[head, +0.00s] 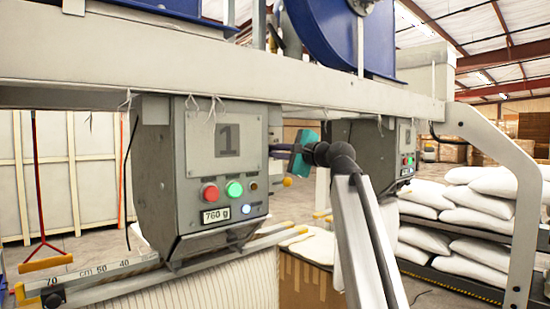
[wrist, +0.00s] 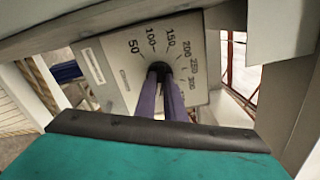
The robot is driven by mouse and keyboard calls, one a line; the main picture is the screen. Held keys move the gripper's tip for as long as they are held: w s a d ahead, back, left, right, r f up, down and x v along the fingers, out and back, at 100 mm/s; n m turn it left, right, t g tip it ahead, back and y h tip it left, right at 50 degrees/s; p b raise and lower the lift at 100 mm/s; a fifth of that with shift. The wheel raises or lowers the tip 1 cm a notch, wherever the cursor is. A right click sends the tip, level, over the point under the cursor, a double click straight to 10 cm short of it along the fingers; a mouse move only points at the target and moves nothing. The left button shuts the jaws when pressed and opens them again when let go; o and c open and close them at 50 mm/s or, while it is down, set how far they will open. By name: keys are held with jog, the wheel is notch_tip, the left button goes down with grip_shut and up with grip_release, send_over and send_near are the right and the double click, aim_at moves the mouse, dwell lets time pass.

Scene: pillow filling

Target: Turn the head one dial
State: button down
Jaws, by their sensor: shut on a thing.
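Head one (head: 158,165) is a grey box with a "1" plate, a red and a green button and a display reading 760 g. Its dial plate (wrist: 120,80) faces my gripper in the wrist view, with numbers from 50 to 300 around a dark knob (wrist: 159,68). My gripper (wrist: 162,82) has its two purple fingers shut on the knob. In the head view my gripper (head: 276,154) reaches in from the right to head one's right side, where the dial is hidden. The fingers cover part of the scale, and I cannot tell the knob's pointer setting.
A second head (head: 390,140) hangs behind my arm. A pale beam (head: 300,85) runs above. A ruled bar (head: 100,275) and striped fabric (head: 215,290) lie below head one. White pillows (head: 460,215) are stacked at right.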

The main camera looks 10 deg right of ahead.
jog(key=n+b, duration=1)
jog(key=b, duration=0.1)
jog(key=shift+f+b, duration=0.2)
jog(key=shift+b, duration=0.2)
dwell(0.3)
jog(key=c, duration=1.8)
grip_release()
jog(key=shift+r, duration=0.1)
jog(key=shift+c, duration=0.2)
jog(key=shift+s+d, duration=0.1)
jog(key=b+v, duration=0.1)
jog(key=v, duration=1.2)
jog(key=shift+s+d+b, duration=0.15)
jog(key=shift+s+b, duration=0.15)
jog(key=shift+w, duration=0.1)
